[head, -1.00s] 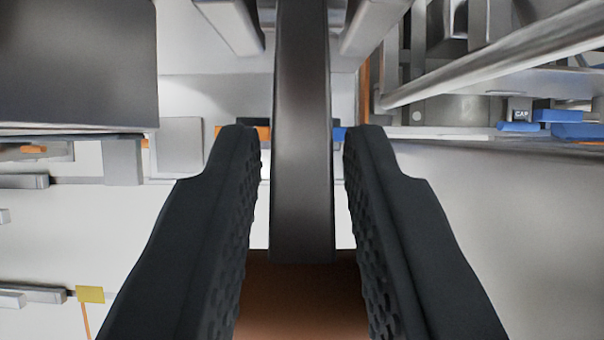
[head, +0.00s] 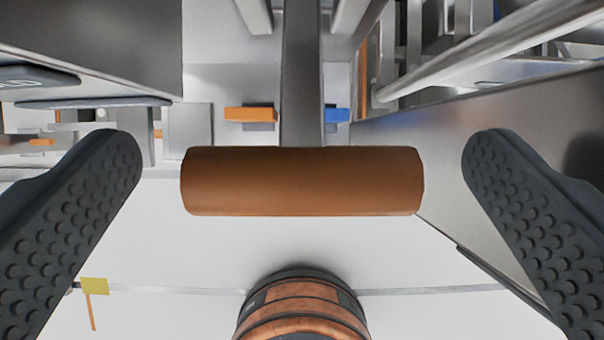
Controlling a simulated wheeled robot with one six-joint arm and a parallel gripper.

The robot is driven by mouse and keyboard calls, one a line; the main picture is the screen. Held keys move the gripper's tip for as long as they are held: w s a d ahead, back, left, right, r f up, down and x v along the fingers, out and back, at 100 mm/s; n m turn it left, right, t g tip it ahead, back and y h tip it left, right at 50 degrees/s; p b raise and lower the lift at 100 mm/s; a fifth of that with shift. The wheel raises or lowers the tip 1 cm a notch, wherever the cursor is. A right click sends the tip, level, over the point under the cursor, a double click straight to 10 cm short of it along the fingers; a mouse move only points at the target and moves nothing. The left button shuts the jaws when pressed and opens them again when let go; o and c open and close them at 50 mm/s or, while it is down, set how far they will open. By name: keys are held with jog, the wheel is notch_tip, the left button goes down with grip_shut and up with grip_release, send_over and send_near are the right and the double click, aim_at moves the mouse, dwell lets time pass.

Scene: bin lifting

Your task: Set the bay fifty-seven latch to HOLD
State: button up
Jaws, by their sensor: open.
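The lever of the latch is a grey metal bar (head: 302,80) that runs down from the top middle of the head view. It ends in a brown-orange cylindrical handle (head: 302,190) lying crosswise. My gripper (head: 302,152) is open wide, with one dark studded finger at each side of the handle and a clear gap to both. Nothing is held. Behind the bar, an orange block (head: 250,113) shows to its left and a blue block (head: 337,114) to its right.
A copper-coloured banded round body (head: 302,315) is at the bottom middle. A grey metal panel (head: 470,170) and a rail (head: 480,50) are on the right. A dark grey box (head: 100,40) is at upper left. A yellow tag (head: 94,286) is at lower left. Pale open surface lies between.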

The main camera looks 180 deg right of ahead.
jog(key=v, duration=1.2)
jog(key=shift+s+r, duration=0.2)
